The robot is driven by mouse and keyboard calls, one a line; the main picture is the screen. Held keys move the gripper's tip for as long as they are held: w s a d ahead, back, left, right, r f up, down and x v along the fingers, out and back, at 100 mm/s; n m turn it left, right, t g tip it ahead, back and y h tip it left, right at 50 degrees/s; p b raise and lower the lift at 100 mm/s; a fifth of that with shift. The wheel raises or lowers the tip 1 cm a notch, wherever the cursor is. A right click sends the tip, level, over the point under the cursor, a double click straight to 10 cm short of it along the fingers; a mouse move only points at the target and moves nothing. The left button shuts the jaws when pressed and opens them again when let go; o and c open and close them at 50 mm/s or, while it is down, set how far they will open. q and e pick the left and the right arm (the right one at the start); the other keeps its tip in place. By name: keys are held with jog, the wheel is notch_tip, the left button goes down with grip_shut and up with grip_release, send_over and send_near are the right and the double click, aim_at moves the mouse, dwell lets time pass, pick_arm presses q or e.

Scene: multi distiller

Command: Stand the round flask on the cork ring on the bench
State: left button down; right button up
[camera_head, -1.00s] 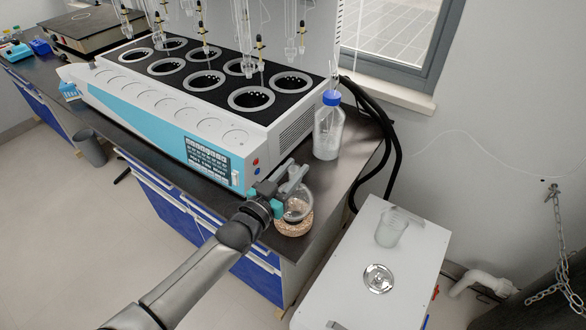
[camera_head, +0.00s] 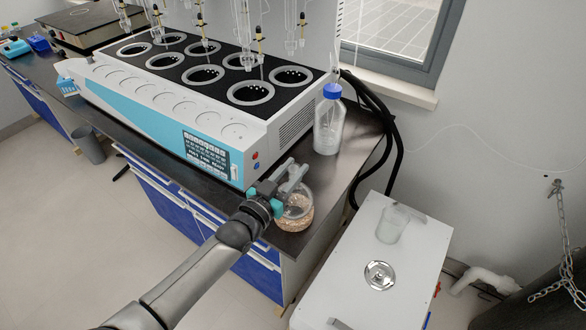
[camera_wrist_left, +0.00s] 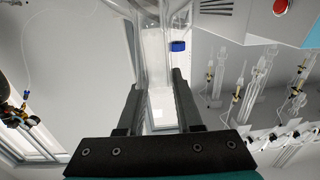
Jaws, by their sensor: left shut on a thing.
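The clear round flask (camera_head: 304,208) is at the bench's near right corner, partly hidden by my left gripper (camera_head: 288,180). My left gripper is shut on the flask's neck. The speckled tan cork ring (camera_head: 293,225) shows through and around the flask's lower glass. The flask overlaps the ring in view; I cannot tell whether it rests fully on it. In the left wrist view, clear glass of the flask (camera_wrist_left: 152,25) runs up between the two dark fingers (camera_wrist_left: 158,95). My right gripper is not in view.
The multi-place distiller (camera_head: 190,110) stands close behind and left of the gripper. A blue-capped bottle (camera_head: 328,125) stands behind the flask on the dark bench (camera_head: 345,180). A lower white cabinet (camera_head: 340,295) with a glass beaker (camera_head: 391,224) is to the right.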

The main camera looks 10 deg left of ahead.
pick_arm(q)
jog(key=shift+f, duration=0.1)
dwell(0.3)
jog(key=c, duration=0.5)
grip_release()
jog(key=shift+f, duration=0.1)
jog(key=shift+s, duration=0.1)
jog(key=p+v, duration=0.1)
jog(key=v, duration=1.4)
jog(key=shift+a, duration=0.1)
